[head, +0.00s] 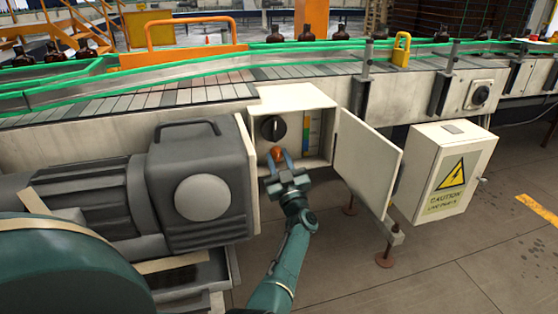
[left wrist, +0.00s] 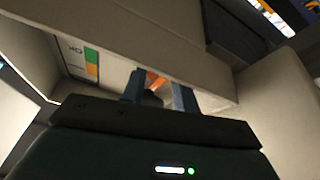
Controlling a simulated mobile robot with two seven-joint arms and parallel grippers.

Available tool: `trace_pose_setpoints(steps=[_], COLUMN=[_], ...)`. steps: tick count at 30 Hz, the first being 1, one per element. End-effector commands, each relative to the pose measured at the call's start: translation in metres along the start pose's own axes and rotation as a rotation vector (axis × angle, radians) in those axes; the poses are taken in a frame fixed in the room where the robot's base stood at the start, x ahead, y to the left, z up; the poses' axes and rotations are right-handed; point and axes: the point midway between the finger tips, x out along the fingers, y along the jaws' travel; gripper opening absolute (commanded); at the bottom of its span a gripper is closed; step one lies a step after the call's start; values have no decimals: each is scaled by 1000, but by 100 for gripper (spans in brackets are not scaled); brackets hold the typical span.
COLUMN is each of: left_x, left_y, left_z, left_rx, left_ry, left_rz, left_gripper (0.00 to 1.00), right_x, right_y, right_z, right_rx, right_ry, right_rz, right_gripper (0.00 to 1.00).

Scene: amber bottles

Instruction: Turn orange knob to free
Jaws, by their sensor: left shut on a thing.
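The orange knob (head: 277,153) sits low inside the open control box (head: 334,110) on the conveyor's side. My left gripper (head: 280,163) reaches into the box from below, with its fingers shut on the knob. In the left wrist view, the fingers (left wrist: 158,92) close around the knob, and a bit of its orange (left wrist: 155,78) shows between them. The fingers hide much of the knob, and I cannot read its setting. A black rotary knob (head: 272,128) is above it in the box. My right gripper does not show.
The box door (head: 366,160) stands open to the right of my left gripper. A grey motor housing (head: 200,185) is close on the left. A caution box (head: 444,172) hangs further right. Amber bottles (head: 306,33) stand on the conveyor above. The floor at lower right is clear.

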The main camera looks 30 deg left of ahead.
Motion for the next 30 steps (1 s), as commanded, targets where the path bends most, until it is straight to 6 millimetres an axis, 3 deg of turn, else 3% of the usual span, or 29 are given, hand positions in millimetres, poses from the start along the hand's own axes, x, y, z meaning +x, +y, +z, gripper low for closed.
trace_pose_setpoints(steps=[9,30], left_x=[2,2], left_y=[0,-3], left_z=[-3,-4], left_rx=[95,517], left_ry=[-7,-30], left_rz=[39,208], left_gripper=[7,7], right_x=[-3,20], right_y=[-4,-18], right_z=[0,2], right_rx=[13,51], right_ry=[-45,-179], right_rz=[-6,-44], right_gripper=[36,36])
